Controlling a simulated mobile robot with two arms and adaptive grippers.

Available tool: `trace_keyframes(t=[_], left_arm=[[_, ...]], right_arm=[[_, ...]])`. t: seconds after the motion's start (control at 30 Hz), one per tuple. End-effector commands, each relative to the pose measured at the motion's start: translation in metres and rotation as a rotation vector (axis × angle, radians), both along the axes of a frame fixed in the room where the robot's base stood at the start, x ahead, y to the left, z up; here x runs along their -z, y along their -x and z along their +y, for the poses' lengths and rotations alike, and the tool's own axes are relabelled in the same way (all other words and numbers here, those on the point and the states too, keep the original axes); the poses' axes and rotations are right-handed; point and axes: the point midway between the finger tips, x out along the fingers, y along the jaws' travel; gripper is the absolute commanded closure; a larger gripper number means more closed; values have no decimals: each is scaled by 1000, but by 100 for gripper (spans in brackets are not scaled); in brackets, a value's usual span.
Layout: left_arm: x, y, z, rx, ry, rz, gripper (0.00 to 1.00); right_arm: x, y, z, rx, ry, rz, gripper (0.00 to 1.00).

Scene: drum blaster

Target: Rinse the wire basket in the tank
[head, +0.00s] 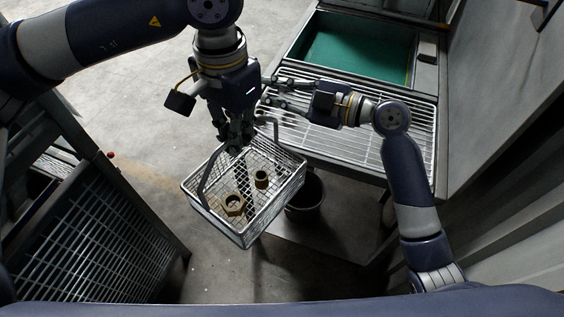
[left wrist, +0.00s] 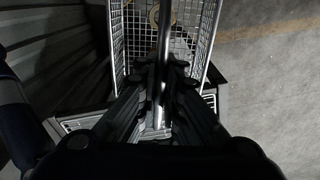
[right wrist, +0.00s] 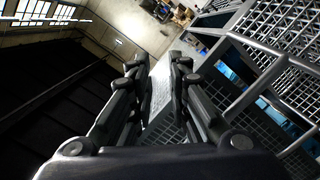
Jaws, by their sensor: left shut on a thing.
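The wire basket (head: 243,236) hangs from its handle in the middle of the head view, in front of the slatted drain rack, with a hex nut (head: 234,206) and a smaller brass-coloured bushing (head: 262,179) inside. My left gripper (head: 236,142) is shut on the basket's handle; the handle bar (left wrist: 164,45) runs between its fingers in the left wrist view. The tank (head: 355,48), with a green surface inside, is at the top of the head view beyond the rack. My right gripper (head: 272,92) is open and empty above the rack's left edge; its fingers are apart in the right wrist view (right wrist: 160,65).
The slatted drain rack (head: 385,150) lies between the basket and the tank. A dark bucket (head: 306,203) stands below the rack, beside the basket. A grated metal frame (head: 85,245) stands at lower left. A grey wall panel (head: 490,90) rises at right. Open concrete floor lies at upper left.

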Motion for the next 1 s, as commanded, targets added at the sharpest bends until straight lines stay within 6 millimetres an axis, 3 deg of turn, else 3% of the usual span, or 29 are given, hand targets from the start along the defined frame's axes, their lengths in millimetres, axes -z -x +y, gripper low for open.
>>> trace_keyframes(t=[0.27,0.6,0.7,0.77,1.0], left_arm=[[-2,0,0,0,3,-3,100],[-2,0,0,0,3,-3,100],[-2,0,0,0,3,-3,100],[-1,0,0,0,3,-3,100],[-2,-1,0,0,3,-3,100]], right_arm=[[-50,13,7,-264,109,50,83],[-105,37,-26,-480,286,152,83],[-114,48,-37,-537,354,192,83],[-103,64,-41,-601,428,235,83],[-8,141,-32,-879,716,361,83]])
